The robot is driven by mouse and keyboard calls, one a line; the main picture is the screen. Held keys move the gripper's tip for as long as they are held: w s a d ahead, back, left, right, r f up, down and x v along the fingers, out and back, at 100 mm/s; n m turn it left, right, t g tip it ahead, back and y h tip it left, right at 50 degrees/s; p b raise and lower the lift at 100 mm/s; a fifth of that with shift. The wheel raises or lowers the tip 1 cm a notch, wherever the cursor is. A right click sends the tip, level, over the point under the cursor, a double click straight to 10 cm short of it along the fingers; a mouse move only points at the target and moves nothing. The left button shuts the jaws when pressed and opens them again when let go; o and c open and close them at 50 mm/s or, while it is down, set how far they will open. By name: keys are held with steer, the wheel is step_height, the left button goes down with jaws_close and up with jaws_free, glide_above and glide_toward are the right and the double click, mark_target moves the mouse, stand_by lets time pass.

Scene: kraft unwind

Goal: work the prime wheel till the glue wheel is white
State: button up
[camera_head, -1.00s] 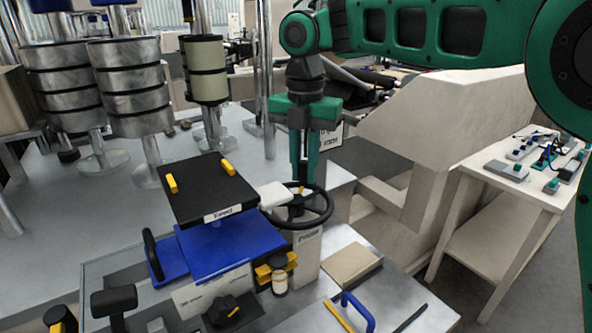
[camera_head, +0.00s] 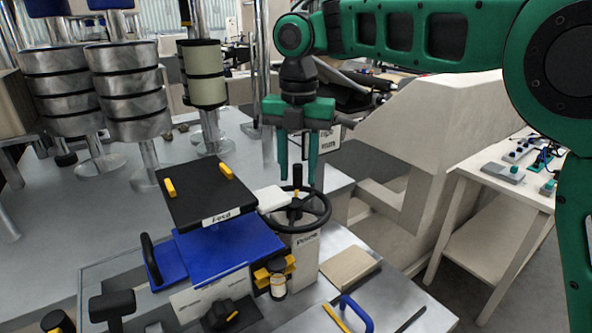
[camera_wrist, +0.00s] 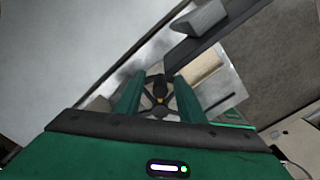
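The prime wheel (camera_head: 326,212) is a black handwheel with spokes on a pale post labelled "Prime". A dark upright knob (camera_head: 297,176) stands on it. My gripper (camera_head: 298,176) is open above the wheel, pointing down, with its green fingers spread on either side of the knob's top. I cannot tell whether either finger touches it. In the wrist view the wheel's hub (camera_wrist: 160,99) shows between the two fingers (camera_wrist: 158,103). I cannot tell for sure which part is the glue wheel. A cream roller with black bands (camera_head: 206,90) stands at the back.
A black "Feed" panel with yellow tabs (camera_head: 207,190) and a blue plate (camera_head: 222,252) lie left of the wheel. A white block (camera_head: 271,198) adjoins its rim. A small jar (camera_head: 278,281) and beige pad (camera_head: 348,268) are in front. A beige machine housing (camera_head: 430,125) rises to the right.

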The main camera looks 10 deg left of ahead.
steer(key=shift+f, duration=0.1)
steer(key=shift+r, duration=5.4)
